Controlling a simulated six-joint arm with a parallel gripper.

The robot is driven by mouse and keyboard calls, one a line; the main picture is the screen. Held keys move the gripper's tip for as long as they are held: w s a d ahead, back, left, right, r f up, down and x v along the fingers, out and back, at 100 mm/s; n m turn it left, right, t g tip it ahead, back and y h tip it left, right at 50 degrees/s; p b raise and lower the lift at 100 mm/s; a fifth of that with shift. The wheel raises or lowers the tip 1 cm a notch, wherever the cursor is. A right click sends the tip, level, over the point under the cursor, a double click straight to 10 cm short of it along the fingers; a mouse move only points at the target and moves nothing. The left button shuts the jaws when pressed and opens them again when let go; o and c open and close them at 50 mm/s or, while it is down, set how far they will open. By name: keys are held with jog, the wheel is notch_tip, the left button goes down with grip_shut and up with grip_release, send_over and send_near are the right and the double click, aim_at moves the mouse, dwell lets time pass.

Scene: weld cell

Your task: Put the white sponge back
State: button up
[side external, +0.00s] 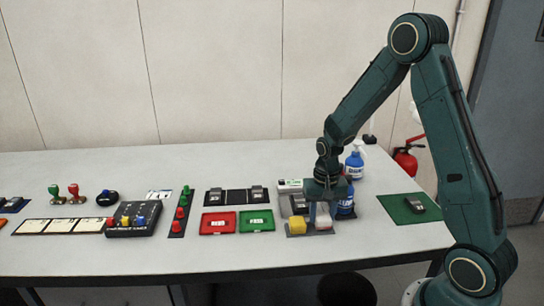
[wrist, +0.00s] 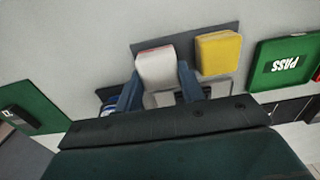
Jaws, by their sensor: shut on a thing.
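The white sponge (side external: 323,224) is between the fingers of my gripper (side external: 321,212), at the right part of a small dark mat (side external: 310,234). In the wrist view my gripper (wrist: 158,88) is shut on the white sponge (wrist: 157,68), one finger on each side. The sponge's far end overlaps the dark mat (wrist: 180,43) and shows a reddish edge. I cannot tell whether it rests on the mat or is slightly above it. A yellow sponge (side external: 297,226) sits on the mat beside it, apart from the fingers; it also shows in the wrist view (wrist: 218,53).
Blue bottles (side external: 354,164) and a grey box (side external: 289,185) stand close behind my gripper. A green tray (side external: 256,221) and red tray (side external: 218,223) lie to the left. A green mat (side external: 396,212) with a grey device lies right. The table front is clear.

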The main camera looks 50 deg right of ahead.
aim_at(322, 215)
jog(key=shift+f, duration=0.35)
jog(key=shift+f, duration=0.1)
jog(key=o, duration=1)
jog(key=shift+o, duration=0.2)
notch_tip(322, 215, up, 12)
jog(key=shift+r, duration=0.2)
dwell(0.5)
